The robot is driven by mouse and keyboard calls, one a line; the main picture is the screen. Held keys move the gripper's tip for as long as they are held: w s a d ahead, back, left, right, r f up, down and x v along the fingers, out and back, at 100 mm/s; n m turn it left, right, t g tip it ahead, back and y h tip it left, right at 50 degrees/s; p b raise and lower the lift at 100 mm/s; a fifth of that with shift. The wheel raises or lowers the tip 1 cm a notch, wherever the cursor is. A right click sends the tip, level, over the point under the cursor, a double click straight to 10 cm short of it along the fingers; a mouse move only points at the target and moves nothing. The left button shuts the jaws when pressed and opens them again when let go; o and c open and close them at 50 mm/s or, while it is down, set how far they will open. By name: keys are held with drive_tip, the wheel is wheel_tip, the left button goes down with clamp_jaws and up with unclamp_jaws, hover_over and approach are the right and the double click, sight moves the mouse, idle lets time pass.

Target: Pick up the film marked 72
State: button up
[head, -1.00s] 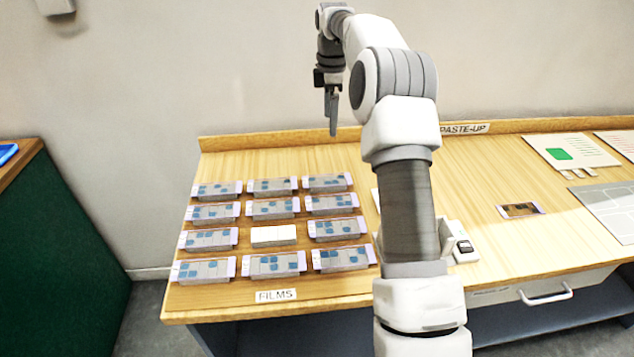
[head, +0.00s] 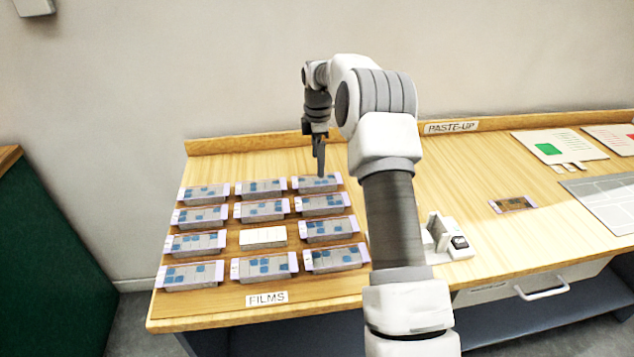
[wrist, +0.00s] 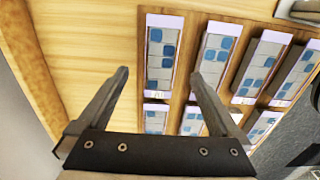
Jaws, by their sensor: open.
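Several grey films with blue squares and pale lilac ends stand in rows on a wooden board at the left of the table. I cannot read a 72 on any of them. My gripper (head: 319,172) is open and empty, pointing down over the back right film (head: 333,186) in the head view. In the wrist view the open fingers (wrist: 160,75) show on either side of one film (wrist: 162,50), with other films (wrist: 215,60) to its right. I cannot tell the height of the fingertips over it.
A plain white block (head: 263,237) sits among the films. A FILMS label (head: 267,298) is at the board's front. A small white device (head: 457,244) stands to the right of my arm. A dark film (head: 513,204) lies alone further right, beside a grey gridded sheet (head: 606,203).

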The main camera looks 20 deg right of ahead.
sight(317, 180)
wheel_tip(317, 180, down, 5)
drive_tip(key=shift+a+r+b, duration=0.15)
drive_tip(key=shift+b, duration=0.35)
drive_tip(key=c, duration=1.4)
drive_tip(key=shift+r, duration=0.15)
